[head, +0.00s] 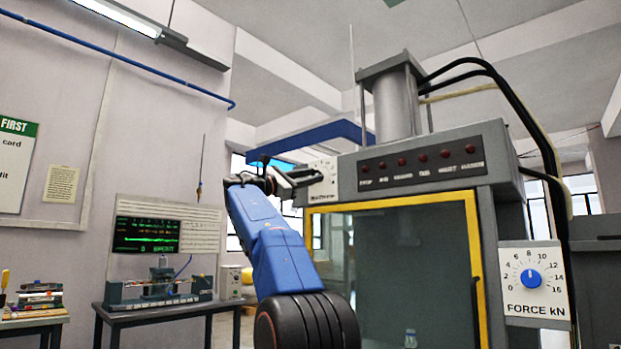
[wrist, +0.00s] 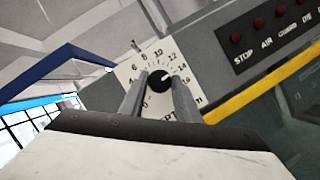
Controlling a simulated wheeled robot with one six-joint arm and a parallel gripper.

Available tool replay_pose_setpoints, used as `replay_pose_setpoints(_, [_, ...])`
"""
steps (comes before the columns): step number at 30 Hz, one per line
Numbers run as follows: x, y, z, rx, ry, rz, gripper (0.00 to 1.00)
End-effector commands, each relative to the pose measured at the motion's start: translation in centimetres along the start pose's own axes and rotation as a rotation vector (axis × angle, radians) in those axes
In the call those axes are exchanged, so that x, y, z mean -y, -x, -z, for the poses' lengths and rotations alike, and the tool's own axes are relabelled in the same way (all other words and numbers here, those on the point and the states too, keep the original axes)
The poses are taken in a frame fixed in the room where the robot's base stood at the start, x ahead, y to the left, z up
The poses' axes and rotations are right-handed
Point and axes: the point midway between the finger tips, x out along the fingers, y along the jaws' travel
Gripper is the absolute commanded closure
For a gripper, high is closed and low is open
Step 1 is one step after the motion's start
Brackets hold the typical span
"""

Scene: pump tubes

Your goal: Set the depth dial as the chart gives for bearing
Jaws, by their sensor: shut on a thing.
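The depth dial is a white plate (wrist: 128,72) with a black knob (wrist: 158,80) and numbers around it, in the wrist view. My gripper (wrist: 158,86) is shut on the knob, one finger on each side. A pale mark on the knob seems to point to the upper right, towards 14, but it is too small to read exactly. The fingers hide part of the plate's lettering. In the head view the plate (head: 324,180) is at the press's upper left corner, with my gripper (head: 290,178) against it; the knob is hidden there. No chart is readable.
The press has a row of red buttons (head: 423,162) and a yellow-framed window (head: 400,270). A force dial (head: 531,278) with a blue knob is at right. A notice (head: 60,184) hangs on the left wall, its text unreadable. A bench (head: 150,313) stands left.

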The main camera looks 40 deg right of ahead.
Motion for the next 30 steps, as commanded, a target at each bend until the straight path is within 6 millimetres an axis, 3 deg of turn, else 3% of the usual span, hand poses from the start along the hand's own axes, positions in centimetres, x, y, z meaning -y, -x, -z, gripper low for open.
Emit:
replay_pose_setpoints(9, [-0.07, 0.02, 0.03, -0.001, -0.095, 0.040, 0.93])
replay_pose_setpoints(23, [-0.07, 0.01, 0.05, -0.001, -0.107, 0.045, 0.93])
replay_pose_setpoints(24, [-0.07, 0.01, 0.05, -0.001, -0.107, 0.045, 0.66])
replay_pose_setpoints(25, [-0.07, 0.01, 0.05, -0.001, -0.107, 0.045, 0.59])
replay_pose_setpoints(26, [-0.07, 0.01, 0.05, -0.001, -0.107, 0.045, 0.53])
replay_pose_setpoints(30, [-0.08, 0.01, 0.03, -0.001, -0.107, 0.045, 0.53])
